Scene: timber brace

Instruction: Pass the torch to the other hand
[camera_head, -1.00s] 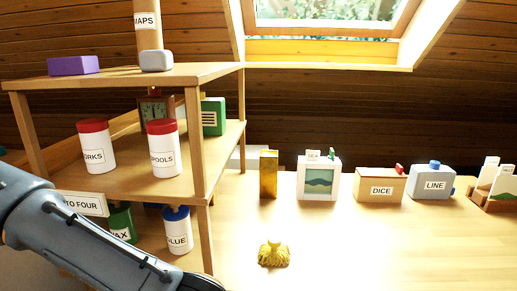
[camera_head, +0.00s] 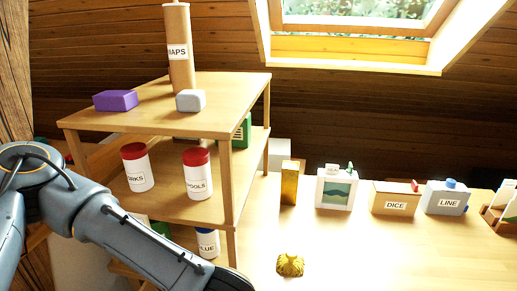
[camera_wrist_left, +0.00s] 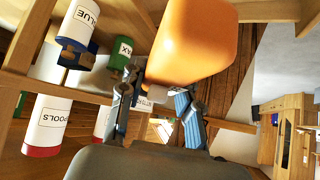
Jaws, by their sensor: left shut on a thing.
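In the left wrist view my left gripper (camera_wrist_left: 160,103) is shut on an orange, round-cornered thing (camera_wrist_left: 193,42), which looks like the torch. It is very close to the camera and fills the upper middle. A grey part (camera_wrist_left: 158,96) shows at its lower end, between the fingers. In the head view my left arm comes in from the left and runs down past the bottom edge, so its gripper and the torch are hidden there. My right gripper is in neither view.
A wooden shelf unit (camera_head: 185,110) stands close by my left arm, with red-lidded jars (camera_head: 198,174) on its middle shelf. A yellow ornament (camera_head: 290,265) lies on the table. A gold box (camera_head: 289,183) and a DICE box (camera_head: 395,198) stand behind. The table's right front is clear.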

